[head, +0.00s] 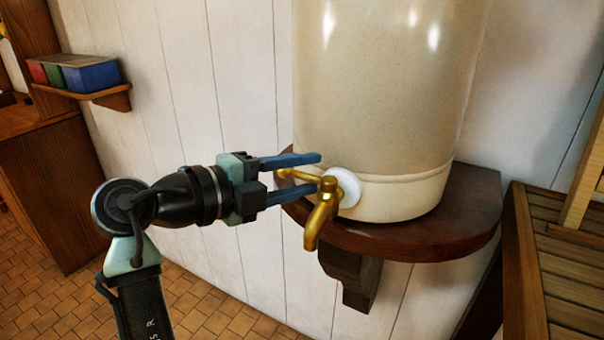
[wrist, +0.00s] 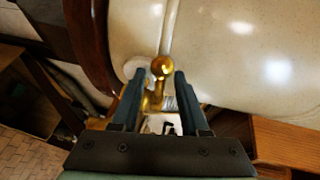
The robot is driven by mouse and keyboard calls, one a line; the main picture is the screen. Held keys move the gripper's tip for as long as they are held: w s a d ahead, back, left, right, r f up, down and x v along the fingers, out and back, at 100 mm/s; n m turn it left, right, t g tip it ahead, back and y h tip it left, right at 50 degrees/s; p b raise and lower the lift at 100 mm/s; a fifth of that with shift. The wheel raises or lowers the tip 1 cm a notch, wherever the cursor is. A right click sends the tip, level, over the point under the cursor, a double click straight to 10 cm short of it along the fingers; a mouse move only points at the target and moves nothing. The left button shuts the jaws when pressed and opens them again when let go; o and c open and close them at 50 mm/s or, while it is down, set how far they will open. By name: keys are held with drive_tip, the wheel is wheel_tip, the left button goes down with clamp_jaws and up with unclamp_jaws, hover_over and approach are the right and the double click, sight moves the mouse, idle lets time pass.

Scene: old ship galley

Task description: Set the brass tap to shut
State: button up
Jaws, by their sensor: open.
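The brass tap (head: 322,208) sticks out from a white collar (head: 345,187) low on the big cream stoneware crock. Its spout points down and its thin lever (head: 300,176) points left, sideways from the tap body. My gripper (head: 318,172) is open, reaching in from the left. In the head view its two blue fingers lie above and below the lever. In the wrist view a round brass knob (wrist: 162,67) shows between the fingertips, with more brass below it between the fingers. I cannot tell whether either finger touches the brass.
The crock (head: 390,100) stands on a dark round-edged wooden shelf (head: 470,215) against a white plank wall. A slatted wooden piece (head: 565,280) stands at the right. A small shelf with coloured boxes (head: 90,73) is at upper left. The space below my gripper is clear.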

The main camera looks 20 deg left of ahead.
drive_tip(key=b+v, duration=0.1)
drive_tip(key=v, duration=1.1)
drive_tip(key=shift+s+a+r, duration=0.2)
drive_tip(key=shift+s+a, duration=0.05)
drive_tip(key=shift+a, duration=0.05)
drive_tip(key=w+d+r+n+t+y, duration=0.7)
drive_tip(key=d+r+n, duration=0.35)
drive_tip(key=n, duration=0.45)
drive_tip(key=s+d+r+n+t+y+p, duration=0.1)
drive_tip(key=s+d+r+n+t+y, duration=0.1)
drive_tip(key=s+d+r+n+t, duration=0.95)
wheel_tip(320, 180, up, 15)
drive_tip(key=s+a+m+g+p, duration=0.1)
drive_tip(key=g+p, duration=0.3)
drive_tip(key=p, duration=0.9)
drive_tip(key=shift+a+m, duration=0.4)
drive_tip(key=shift+m, duration=0.15)
